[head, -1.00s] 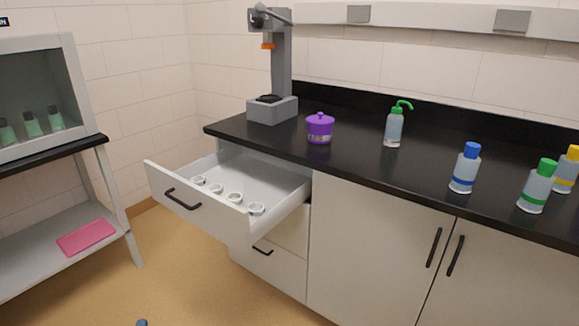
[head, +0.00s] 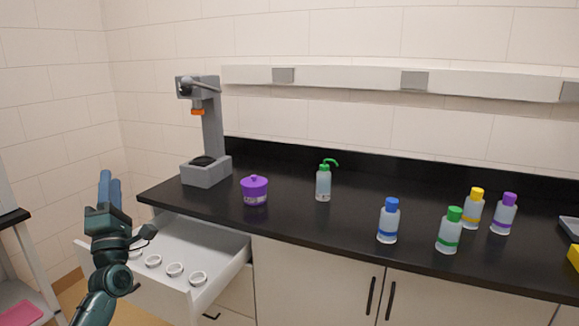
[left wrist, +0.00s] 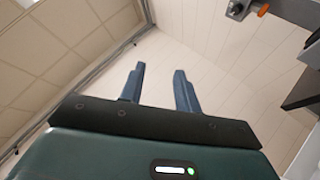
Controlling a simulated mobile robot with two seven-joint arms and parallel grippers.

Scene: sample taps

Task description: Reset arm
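My left gripper (head: 110,190) is raised in front of the open drawer, its blue fingers pointing up. In the left wrist view the two fingers (left wrist: 159,88) stand apart with nothing between them. My left arm hides part of the drawer's left side. My right gripper is not in view.
The open white drawer (head: 226,272) holds several small white rings. The black counter (head: 300,225) carries a grey tap stand (head: 212,130), a purple pot (head: 254,191), a green-topped wash bottle (head: 323,183) and several capped bottles. A shelf stand with a pink tray (head: 20,313) is at far left.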

